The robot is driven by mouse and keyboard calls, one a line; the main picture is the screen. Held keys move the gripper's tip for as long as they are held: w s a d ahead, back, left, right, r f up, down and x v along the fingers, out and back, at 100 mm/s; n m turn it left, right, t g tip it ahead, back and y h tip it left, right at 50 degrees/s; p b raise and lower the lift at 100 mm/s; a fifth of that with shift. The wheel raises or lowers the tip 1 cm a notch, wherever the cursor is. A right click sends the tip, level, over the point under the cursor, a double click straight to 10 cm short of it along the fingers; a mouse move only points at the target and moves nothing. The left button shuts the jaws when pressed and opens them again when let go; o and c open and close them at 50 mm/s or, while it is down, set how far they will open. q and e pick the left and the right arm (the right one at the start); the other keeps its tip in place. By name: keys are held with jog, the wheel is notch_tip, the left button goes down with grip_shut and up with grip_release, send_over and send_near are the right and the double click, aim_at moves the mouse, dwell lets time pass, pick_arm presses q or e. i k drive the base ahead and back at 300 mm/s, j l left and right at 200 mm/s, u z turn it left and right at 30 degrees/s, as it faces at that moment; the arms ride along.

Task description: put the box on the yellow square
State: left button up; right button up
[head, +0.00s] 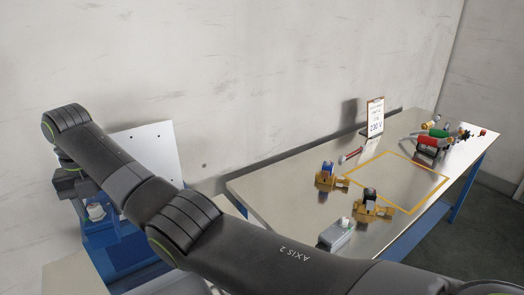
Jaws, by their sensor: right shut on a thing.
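My right gripper (75,187) is at the left, pointing down over a blue frame. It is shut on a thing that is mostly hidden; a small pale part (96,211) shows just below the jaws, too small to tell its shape. The yellow square (434,192) is a thin outline on the metal table, far right of this gripper, and its inside looks mostly clear. A grey box with a button on top (336,235) stands on the table's near edge, outside the outline. My left gripper is not in view.
The blue frame (110,243) has a white back panel (150,148). On the table (270,188), two brass-coloured clamps (326,181) (371,208) stand by the square's left side. A sign (375,117) stands at the back; several coloured tools (430,141) lie at the far right.

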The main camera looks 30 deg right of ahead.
aim_at(398, 182)
jog(key=l+z, duration=0.2)
jog(key=l, duration=0.25)
jog(key=i+l+z, duration=0.2)
jog(key=l, duration=0.25)
jog(key=l+z, duration=0.2)
jog(key=l, duration=0.3)
jog(key=i+l+z, duration=0.2)
jog(key=l, duration=0.2)
jog(key=i+l, duration=0.4)
jog(key=i, duration=0.15)
